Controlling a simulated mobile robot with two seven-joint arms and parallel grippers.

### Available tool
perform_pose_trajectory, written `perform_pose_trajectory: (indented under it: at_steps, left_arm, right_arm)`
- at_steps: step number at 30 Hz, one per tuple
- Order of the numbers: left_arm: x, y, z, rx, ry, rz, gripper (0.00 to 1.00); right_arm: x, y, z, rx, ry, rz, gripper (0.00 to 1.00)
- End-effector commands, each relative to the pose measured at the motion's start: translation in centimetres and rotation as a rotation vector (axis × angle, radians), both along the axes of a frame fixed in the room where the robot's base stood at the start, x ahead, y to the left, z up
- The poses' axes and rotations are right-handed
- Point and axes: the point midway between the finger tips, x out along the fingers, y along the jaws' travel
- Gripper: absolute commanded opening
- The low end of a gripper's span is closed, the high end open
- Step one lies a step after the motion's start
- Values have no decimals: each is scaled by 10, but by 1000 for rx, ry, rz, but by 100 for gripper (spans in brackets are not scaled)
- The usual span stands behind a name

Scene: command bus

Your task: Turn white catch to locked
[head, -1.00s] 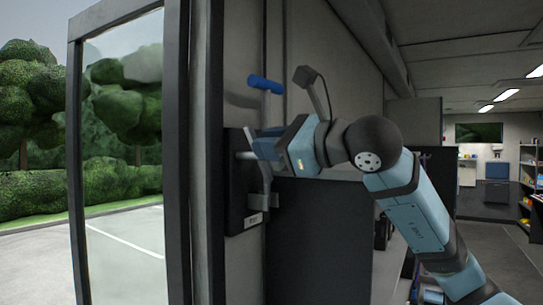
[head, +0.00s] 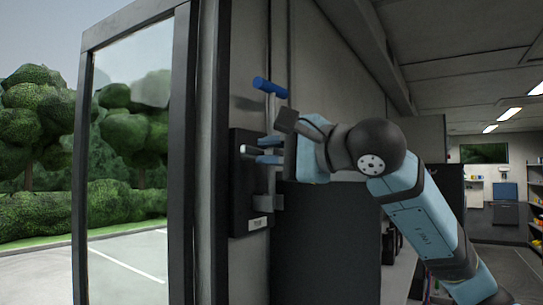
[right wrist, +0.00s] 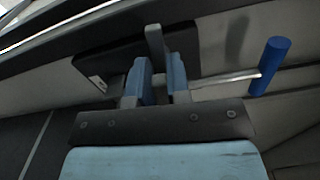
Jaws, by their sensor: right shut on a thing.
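A black lock plate (head: 245,190) with a small white label is fixed to the wall beside the door frame. The pale end of the white catch (head: 248,150) sticks out to the left of my right gripper's fingers in the head view. My right gripper (head: 268,151) is shut on the catch, its blue fingers reaching in from the right. In the right wrist view, the catch (right wrist: 155,42) shows as a grey bar between and beyond the fingers (right wrist: 161,82). The fingers hide the catch's middle, and the label is too small to read. My left gripper is out of view.
A blue handle (head: 269,86) on a grey rod stands just above my right gripper; it also shows in the right wrist view (right wrist: 270,66). A glazed door (head: 130,160) is at left. A dark cabinet panel (head: 325,240) stands below my right gripper.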

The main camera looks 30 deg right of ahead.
Motion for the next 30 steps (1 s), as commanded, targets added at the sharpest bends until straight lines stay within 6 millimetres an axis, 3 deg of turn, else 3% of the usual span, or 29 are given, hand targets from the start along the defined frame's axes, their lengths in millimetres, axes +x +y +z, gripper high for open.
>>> perform_pose_trajectory:
  at_steps: [9, 24, 25, 27, 28, 30]
  left_arm:
    - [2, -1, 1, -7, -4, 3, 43]
    - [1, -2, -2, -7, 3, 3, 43]
    - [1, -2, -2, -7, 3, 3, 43]
    - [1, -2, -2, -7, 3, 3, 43]
    - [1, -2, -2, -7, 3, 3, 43]
    - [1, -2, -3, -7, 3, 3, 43]
  right_arm:
    - [0, 0, -3, -95, -39, 1, 0]
    - [0, 0, -3, -111, -46, 1, 0]
    - [0, 0, -3, -111, -46, 1, 22]
    - [0, 0, -3, -111, -46, 0, 38]
    - [0, 0, -3, -111, -46, 0, 43]
    - [0, 0, -3, -110, -46, 0, 43]
